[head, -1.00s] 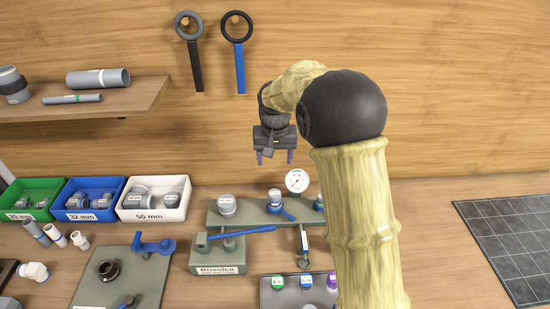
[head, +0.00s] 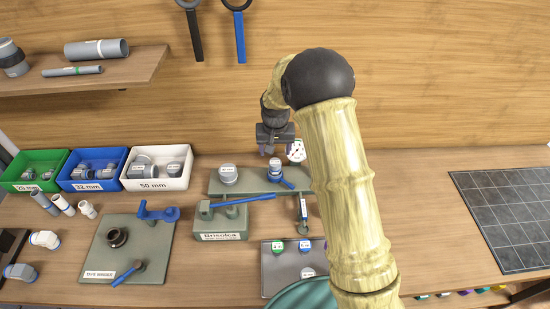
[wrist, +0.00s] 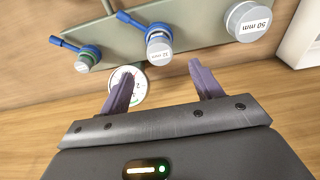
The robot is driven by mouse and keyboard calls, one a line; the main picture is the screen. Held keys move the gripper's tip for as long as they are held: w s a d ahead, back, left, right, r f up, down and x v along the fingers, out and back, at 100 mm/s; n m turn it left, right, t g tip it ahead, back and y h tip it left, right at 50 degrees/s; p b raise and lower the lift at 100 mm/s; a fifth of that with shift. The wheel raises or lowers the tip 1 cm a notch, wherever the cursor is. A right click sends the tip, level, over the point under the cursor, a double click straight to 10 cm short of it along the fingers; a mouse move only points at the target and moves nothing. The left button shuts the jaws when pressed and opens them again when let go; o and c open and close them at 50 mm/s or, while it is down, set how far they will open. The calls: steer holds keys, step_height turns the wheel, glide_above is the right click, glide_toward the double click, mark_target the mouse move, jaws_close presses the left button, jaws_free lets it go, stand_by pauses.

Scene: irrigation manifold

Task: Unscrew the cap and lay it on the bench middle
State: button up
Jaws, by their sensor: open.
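A green-grey manifold block (head: 247,188) stands at the back of the bench. Grey-white caps sit on it: a wide one marked 50 mm (wrist: 248,22) at one end, a smaller one in the middle (head: 274,162) with a blue lever beside it, and a third (wrist: 84,62), also with a blue lever. The 50 mm cap also shows in the head view (head: 228,175). My arm hides the third cap there. In the wrist view the middle cap lies beyond the open fingers (wrist: 161,82).
A round gauge (head: 297,150) stands close to my gripper, partly behind a finger in the wrist view. A block with a blue-handled lever (head: 220,222) stands in front of the manifold. Bins (head: 156,168) are at left. A dark grid mat (head: 510,215) lies right; bare bench (head: 425,220) lies between.

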mark_target(274, 162)
steer(key=f, duration=0.2)
steer(key=f+p, duration=0.1)
steer(key=f, duration=0.1)
steer(key=w+f, duration=0.1)
steer(key=f, duration=0.1)
steer(key=shift+f, duration=0.4)
steer(key=c, duration=1.2)
steer(key=shift+d+n, duration=0.1)
steer(key=shift+n, duration=1)
steer(key=shift+r+n+y, duration=0.1)
steer(key=shift+n+y, duration=0.3)
steer(key=shift+n, duration=0.8)
steer(key=shift+w+n, duration=0.1)
steer(key=shift+n, duration=0.7)
steer(key=n+p, duration=0.1)
steer(key=n, duration=0.2)
steer(key=shift+g, duration=0.3)
